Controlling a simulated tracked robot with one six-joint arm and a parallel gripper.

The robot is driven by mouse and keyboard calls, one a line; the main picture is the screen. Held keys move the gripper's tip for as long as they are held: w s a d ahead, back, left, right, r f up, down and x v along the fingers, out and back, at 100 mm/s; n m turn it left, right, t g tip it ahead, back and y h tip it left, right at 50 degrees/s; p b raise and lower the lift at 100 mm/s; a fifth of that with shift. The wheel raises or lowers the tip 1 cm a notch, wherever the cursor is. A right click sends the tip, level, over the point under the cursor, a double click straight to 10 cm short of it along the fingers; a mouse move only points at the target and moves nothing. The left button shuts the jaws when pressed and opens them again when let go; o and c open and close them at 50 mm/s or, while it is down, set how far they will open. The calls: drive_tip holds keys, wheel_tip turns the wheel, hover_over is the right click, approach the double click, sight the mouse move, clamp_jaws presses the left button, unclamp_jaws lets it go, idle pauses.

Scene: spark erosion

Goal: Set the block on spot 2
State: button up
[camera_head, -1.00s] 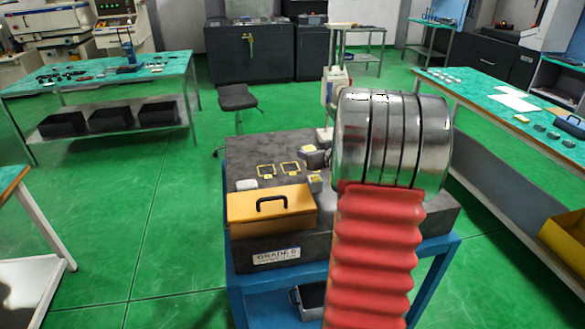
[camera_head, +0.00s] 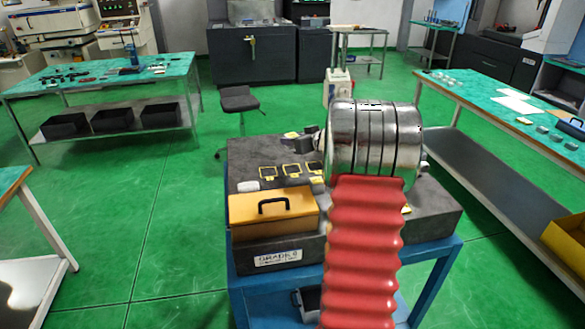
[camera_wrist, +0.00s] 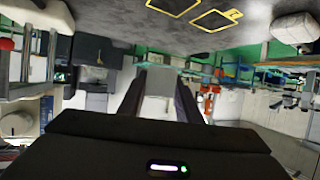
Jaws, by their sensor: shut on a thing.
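My gripper (camera_head: 304,142) is low over the back part of the dark stone plate (camera_head: 350,226), past the wide metal arm joint. In the wrist view, its two dark fingers (camera_wrist: 158,95) are shut on a light grey block (camera_wrist: 158,82). In the head view the block (camera_head: 291,135) shows as a small pale yellowish shape at the gripper's end. Yellow-framed spots lie in a row on the plate: a left one (camera_head: 268,173), a middle one (camera_head: 291,171) and a right one (camera_head: 315,168) beside my arm. The block is behind the row, apart from the frames.
A yellow toolbox (camera_head: 272,210) with a black handle stands at the plate's front left. A small white object (camera_head: 247,185) lies behind it. My arm hides much of the plate's right side. A stool (camera_head: 239,101) stands behind the plate on the green floor.

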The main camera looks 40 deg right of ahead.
hover_over(293, 170)
drive_tip(key=shift+f, duration=2.8)
drive_tip(key=shift+f, duration=1.85)
drive_tip(key=o, duration=1.2)
drive_tip(key=shift+f, duration=0.15)
drive_tip(key=shift+c, duration=0.2)
drive_tip(key=v, duration=1.2)
